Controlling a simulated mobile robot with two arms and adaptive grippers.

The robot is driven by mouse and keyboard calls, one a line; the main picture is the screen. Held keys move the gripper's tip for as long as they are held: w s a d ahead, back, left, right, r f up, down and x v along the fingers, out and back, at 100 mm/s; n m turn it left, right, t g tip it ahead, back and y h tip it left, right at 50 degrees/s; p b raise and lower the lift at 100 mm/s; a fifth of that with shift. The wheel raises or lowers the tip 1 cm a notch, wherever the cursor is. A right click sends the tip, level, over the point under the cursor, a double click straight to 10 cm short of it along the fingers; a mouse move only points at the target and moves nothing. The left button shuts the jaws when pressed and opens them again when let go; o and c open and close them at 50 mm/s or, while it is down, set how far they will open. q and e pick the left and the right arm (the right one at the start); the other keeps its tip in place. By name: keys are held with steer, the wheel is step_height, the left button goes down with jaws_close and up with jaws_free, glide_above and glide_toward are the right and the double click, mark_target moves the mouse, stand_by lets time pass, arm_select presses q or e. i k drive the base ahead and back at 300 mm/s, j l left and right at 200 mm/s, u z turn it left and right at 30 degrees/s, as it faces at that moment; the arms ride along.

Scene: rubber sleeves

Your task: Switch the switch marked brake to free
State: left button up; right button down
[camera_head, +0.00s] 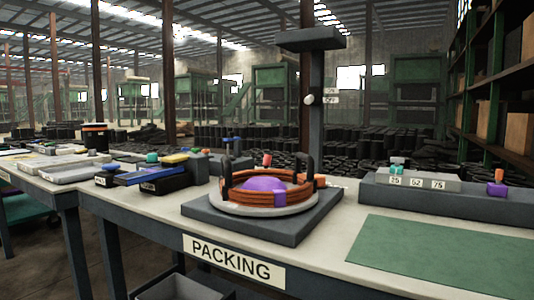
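No switch carries a readable brake mark. A round white knob (309,99) sits on a grey post (317,130) behind the packing table, with two small labels (330,96) to its right whose text is too small to read. On the table, a dark square base (262,228) bears a pale round plate (268,208). An orange-brown banded ring (265,198) lies on the plate around a purple dome (264,184), between two black upright pieces. Neither of my grippers is in view.
The table (352,195) has a PACKING sign (232,262) on its front edge. A green mat (440,255) lies at the right, before a grey block (420,190) with numbered labels and a purple-and-orange piece (496,184). Blue and black tools (150,175) lie left.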

mark_target(267, 159)
steer(key=j, duration=0.65)
steer(key=i+j, duration=0.15)
steer(key=j, duration=1.15)
steer(key=i+j, duration=0.15)
steer(key=j, duration=0.5)
steer(key=u, duration=0.05)
